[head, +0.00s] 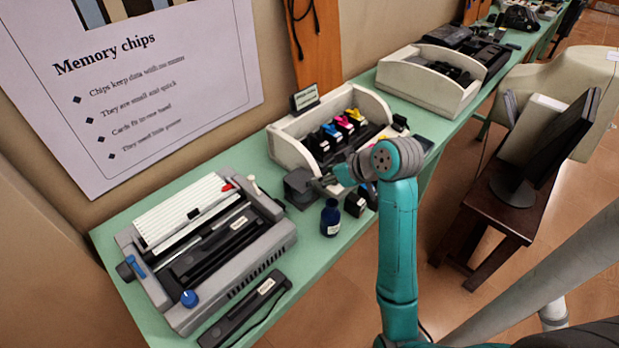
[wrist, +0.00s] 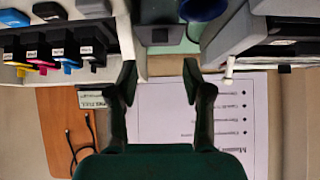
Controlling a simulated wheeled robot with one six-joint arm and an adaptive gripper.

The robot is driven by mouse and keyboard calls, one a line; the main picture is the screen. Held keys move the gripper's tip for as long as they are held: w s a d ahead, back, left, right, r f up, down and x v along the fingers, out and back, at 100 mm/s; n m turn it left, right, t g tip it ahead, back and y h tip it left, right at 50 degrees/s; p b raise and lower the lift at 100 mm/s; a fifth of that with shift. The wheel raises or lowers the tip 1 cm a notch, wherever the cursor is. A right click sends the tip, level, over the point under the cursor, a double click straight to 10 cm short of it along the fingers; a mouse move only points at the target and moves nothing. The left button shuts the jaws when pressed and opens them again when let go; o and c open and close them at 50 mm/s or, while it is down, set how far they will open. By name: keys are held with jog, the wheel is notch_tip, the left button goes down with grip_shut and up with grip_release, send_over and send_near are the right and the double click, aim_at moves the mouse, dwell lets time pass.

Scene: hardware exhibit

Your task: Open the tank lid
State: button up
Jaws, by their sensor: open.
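A small dark grey box (head: 299,188), which looks like the tank, stands on the green table between the white cartridge tray and the large grey machine. Its lid looks shut, though detail is small. The box also shows in the wrist view (wrist: 160,36), above the space between my fingers. My gripper (head: 325,182) is beside the box, on its right in the head view. In the wrist view my gripper (wrist: 160,80) has its two fingers wide apart with nothing between them. I cannot tell whether a finger touches the box.
A dark blue bottle (head: 331,218) and a small black box (head: 355,204) stand close by in front. The white tray (head: 287,152) holds several cartridges with coloured tops. The grey machine (head: 277,240) is at left. A wall with a poster (head: 150,110) runs behind.

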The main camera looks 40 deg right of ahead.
aim_at(312, 187)
jog(key=x, duration=0.7)
jog(key=shift+w+f, duration=0.25)
grip_shut()
